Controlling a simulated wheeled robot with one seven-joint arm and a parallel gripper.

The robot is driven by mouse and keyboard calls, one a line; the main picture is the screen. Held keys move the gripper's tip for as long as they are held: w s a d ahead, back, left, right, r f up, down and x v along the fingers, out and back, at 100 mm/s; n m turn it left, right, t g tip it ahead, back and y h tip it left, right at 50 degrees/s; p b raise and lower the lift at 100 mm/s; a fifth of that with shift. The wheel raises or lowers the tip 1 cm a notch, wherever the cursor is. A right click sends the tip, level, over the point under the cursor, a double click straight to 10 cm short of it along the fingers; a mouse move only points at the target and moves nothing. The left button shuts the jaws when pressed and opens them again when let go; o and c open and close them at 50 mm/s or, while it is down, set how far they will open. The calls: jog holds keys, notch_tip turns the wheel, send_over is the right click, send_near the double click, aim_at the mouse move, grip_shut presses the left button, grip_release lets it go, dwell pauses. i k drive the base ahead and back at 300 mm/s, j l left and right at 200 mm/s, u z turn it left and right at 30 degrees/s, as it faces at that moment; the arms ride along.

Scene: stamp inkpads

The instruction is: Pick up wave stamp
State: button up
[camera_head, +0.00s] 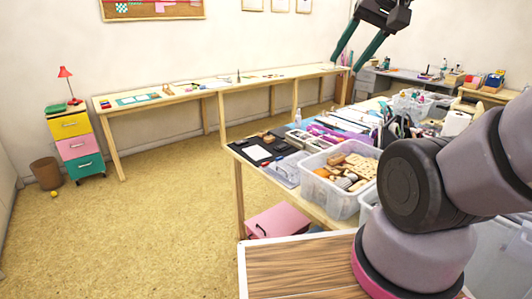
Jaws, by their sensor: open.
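My gripper (348,63) is high at the top right of the head view, with its two green fingers apart and nothing visible between them. It is well above the worktable and not touching anything. I cannot tell which thing is the wave stamp. Small wooden and dark pieces (268,138) lie near the left end of the worktable, too small to identify. A clear bin (332,199) in front holds several wooden blocks.
The crowded worktable (238,190) has bins, bottles and papers. A pink box (278,220) is under it. My arm covers the right side. A long wooden table (115,143) runs along the wall, with a coloured drawer unit (77,148) beside it.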

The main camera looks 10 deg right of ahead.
aim_at(270, 139)
jog(key=i+j+u, duration=0.6)
jog(key=i+u, duration=0.25)
jog(key=i, duration=0.25)
jog(key=i+j+z, duration=0.2)
jog(key=i, duration=0.15)
jog(key=i+j+z, duration=0.2)
jog(key=i, duration=0.15)
jog(key=i+z, duration=0.25)
jog(key=z, duration=0.2)
jog(key=i+j+z, duration=0.2)
jog(key=z, duration=0.3)
jog(key=i+j+z, duration=0.2)
jog(key=z, duration=0.25)
jog(key=i+j+z, duration=0.15)
jog(key=j+z, duration=0.3)
jog(key=l, duration=0.15)
